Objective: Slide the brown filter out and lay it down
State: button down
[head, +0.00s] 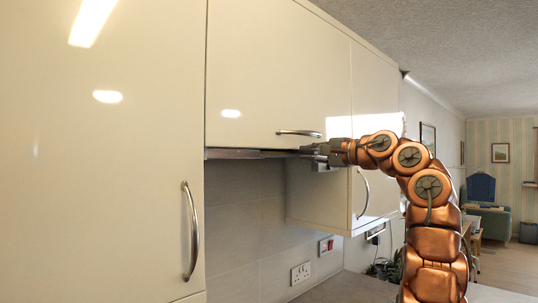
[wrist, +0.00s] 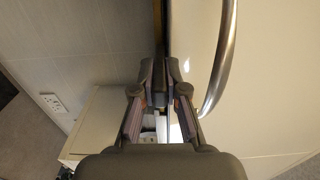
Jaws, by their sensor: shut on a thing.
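My gripper (head: 312,153) is at the underside of the upper cabinet, at the right end of a thin grey hood slab (head: 240,154). In the wrist view my gripper (wrist: 160,82) has its fingertips closed together on a thin edge. A narrow brown strip, which I take for the brown filter (wrist: 158,18), runs up from between the fingertips. Only this edge of it shows; the rest is hidden, and it cannot be made out in the head view.
The cabinet door above has a curved metal handle (head: 299,133), close beside my gripper in the wrist view (wrist: 222,60). A lower cabinet (head: 322,195) stands just behind my gripper. A worktop (head: 345,288) lies below, with wall sockets (head: 300,273) above it.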

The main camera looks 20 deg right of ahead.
jog(key=p+v, duration=0.4)
jog(key=v, duration=2.3)
dwell(3.2)
